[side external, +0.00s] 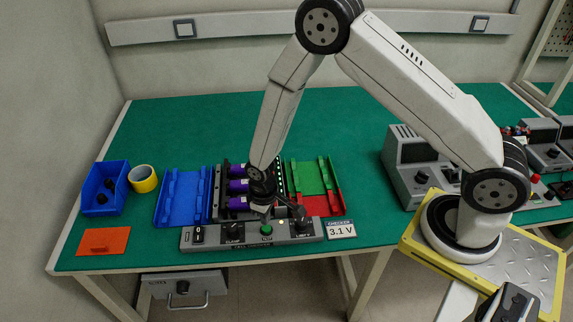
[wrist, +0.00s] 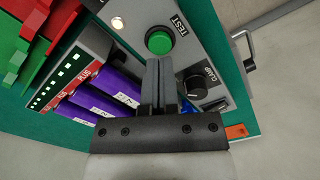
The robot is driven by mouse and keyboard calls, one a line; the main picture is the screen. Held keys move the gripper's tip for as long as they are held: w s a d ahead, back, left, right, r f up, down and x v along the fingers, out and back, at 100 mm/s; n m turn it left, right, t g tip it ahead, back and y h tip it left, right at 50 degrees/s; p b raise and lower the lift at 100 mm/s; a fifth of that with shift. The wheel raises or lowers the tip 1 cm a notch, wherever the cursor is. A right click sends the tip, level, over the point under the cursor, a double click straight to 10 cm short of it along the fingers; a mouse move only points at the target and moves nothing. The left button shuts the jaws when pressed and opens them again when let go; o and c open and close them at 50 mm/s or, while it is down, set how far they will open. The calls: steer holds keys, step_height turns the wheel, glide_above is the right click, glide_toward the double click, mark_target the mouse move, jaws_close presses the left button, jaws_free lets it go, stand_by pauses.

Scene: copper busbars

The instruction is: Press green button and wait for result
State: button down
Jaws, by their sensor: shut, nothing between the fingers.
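The green button (wrist: 159,41), labelled TEST, sits on a grey panel in the wrist view. It also shows in the side view as a small green dot (side external: 266,229) on the front of the grey test device (side external: 190,238). My gripper (wrist: 158,62) is shut and empty, with its fingertips right beside the button's lower edge. I cannot tell whether they touch it. In the side view my gripper (side external: 264,212) is just above and behind the button. Several purple cells (wrist: 118,87) lie in the device beside a row of lit green lights (wrist: 48,87).
A blue tray (side external: 182,197) stands left of the device, and a green and red tray (side external: 318,205) right.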

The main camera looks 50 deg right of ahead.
step_height(320, 180, up, 5)
steer(key=shift+r, duration=0.15)
stand_by(0.7)
steer(key=s+d+r+m+t, duration=0.1)
steer(key=s+d+r, duration=0.3)
steer(key=r, duration=0.3)
steer(key=s+d+r+m+t, duration=0.1)
steer(key=s+d+r+m, duration=0.1)
steer(key=s+d+r, duration=0.2)
steer(key=shift+s+r+t, duration=0.3)
steer(key=shift+s+r, duration=1.1)
steer(key=shift+r, duration=0.75)
stand_by(2.6)
